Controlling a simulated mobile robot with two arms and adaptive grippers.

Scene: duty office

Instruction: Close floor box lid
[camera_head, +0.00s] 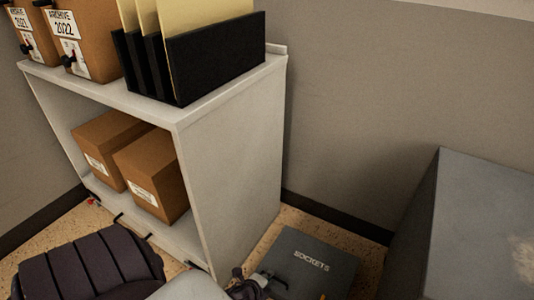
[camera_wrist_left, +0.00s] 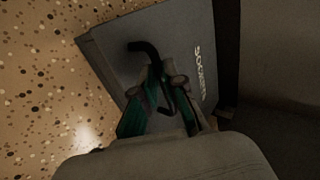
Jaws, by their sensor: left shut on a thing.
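The floor box lid (camera_head: 318,262) is a dark grey square panel marked SOCKETS, at the bottom right of the head view, between the white shelf unit and a grey block. In the left wrist view the lid (camera_wrist_left: 185,30) fills the upper middle, with speckled floor to its left. My left gripper (camera_head: 258,285) is at the lid's near left edge. In the wrist view its fingers (camera_wrist_left: 167,85) are shut on the black bent handle (camera_wrist_left: 143,47) of the lid. The fingers hide part of the handle. I cannot tell whether the lid lies fully flush. My right gripper is not in view.
The white shelf unit (camera_head: 236,165) stands close on the left, holding cardboard boxes (camera_head: 152,180) and black file holders (camera_head: 215,60). A dark chair (camera_head: 85,265) is at the lower left. A large grey block (camera_head: 480,225) stands on the right. Bare speckled floor (camera_head: 285,222) shows around the lid.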

